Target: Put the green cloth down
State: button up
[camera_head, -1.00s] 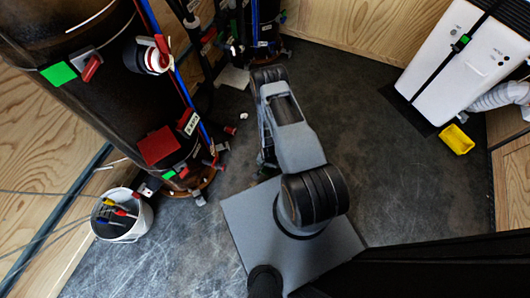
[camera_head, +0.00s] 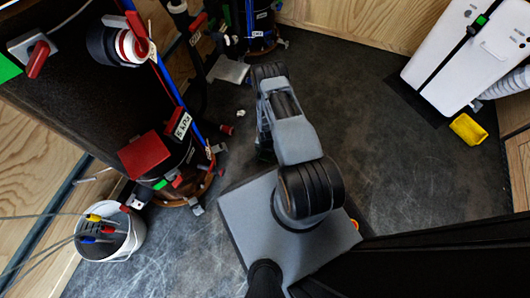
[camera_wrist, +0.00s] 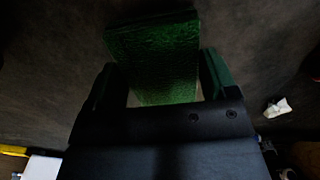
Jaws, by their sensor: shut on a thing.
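The green cloth (camera_wrist: 155,50) shows in the wrist view as a flat, textured green piece between the two fingers of my gripper (camera_wrist: 158,82). My gripper is shut on it, and the cloth sticks out beyond the fingertips. Dark floor lies behind the cloth; how far below it is I cannot tell. In the head view my arm reaches away from my base, and its links hide the gripper and the cloth almost wholly.
A large dark tank (camera_head: 85,110) with red valves stands at the left. A white bucket (camera_head: 125,238) with coloured-handled tools is at the lower left. A white unit (camera_head: 455,60) and a yellow container (camera_head: 468,129) are at the right. The floor (camera_head: 385,150) between is clear.

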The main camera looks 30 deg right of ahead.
jog(key=f+b, duration=0.1)
jog(key=f, duration=0.1)
jog(key=f+b, duration=0.1)
jog(key=shift+w+f, duration=0.2)
jog(key=shift+f, duration=0.15)
jog(key=shift+r, duration=0.15)
jog(key=o, duration=0.8)
jog(key=shift+c, duration=0.2)
